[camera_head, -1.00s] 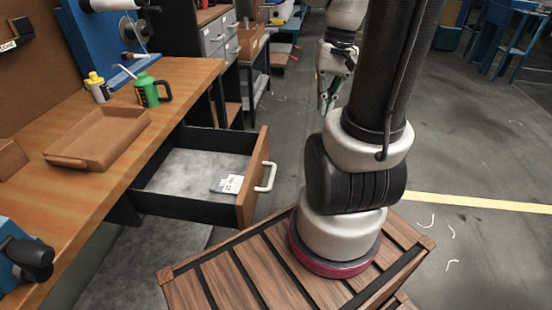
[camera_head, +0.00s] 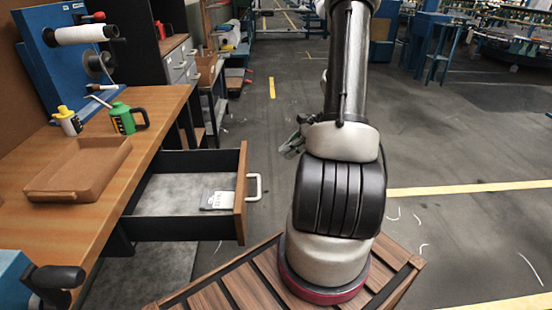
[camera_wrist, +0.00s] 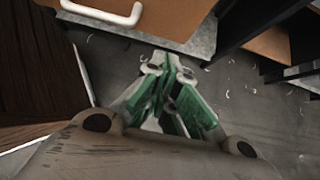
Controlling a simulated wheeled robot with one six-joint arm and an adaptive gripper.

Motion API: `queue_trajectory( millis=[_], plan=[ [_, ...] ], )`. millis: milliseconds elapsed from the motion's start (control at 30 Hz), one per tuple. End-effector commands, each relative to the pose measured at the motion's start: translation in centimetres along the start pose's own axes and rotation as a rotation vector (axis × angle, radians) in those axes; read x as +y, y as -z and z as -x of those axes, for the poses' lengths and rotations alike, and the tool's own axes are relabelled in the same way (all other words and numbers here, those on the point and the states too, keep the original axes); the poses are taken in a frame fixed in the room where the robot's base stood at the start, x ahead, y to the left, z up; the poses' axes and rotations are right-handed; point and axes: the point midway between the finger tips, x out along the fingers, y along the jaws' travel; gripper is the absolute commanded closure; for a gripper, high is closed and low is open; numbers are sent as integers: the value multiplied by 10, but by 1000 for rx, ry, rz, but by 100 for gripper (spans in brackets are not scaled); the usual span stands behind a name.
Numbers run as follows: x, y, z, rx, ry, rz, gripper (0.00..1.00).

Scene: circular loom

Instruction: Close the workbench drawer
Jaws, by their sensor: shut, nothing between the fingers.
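The workbench drawer (camera_head: 183,228) stands pulled out from the wooden workbench (camera_head: 150,120). Its wooden front carries a white handle (camera_head: 254,187), and a small white labelled packet (camera_head: 217,200) lies inside on the grey bottom. In the wrist view the handle (camera_wrist: 104,12) and drawer front (camera_wrist: 170,18) show at the top. My gripper (camera_wrist: 165,62), with green finger parts, is shut and empty, pointing over the floor below the drawer in that picture. In the head view my gripper (camera_head: 293,146) is partly hidden behind my arm, to the right of the handle and apart from it.
Grey drawer cabinets (camera_head: 182,62) stand behind.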

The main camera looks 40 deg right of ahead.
Motion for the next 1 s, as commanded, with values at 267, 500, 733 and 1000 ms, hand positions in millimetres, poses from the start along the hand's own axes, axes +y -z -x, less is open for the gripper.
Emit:
queue_trajectory(
  millis=[267,500,733,1000],
  plan=[
    [2,0,-57,0,-8,3,100],
    [2,-11,-99,1,-6,8,100],
    [2,-26,-114,2,-4,6,100],
    [2,-28,-116,1,-3,5,100]
  ],
)
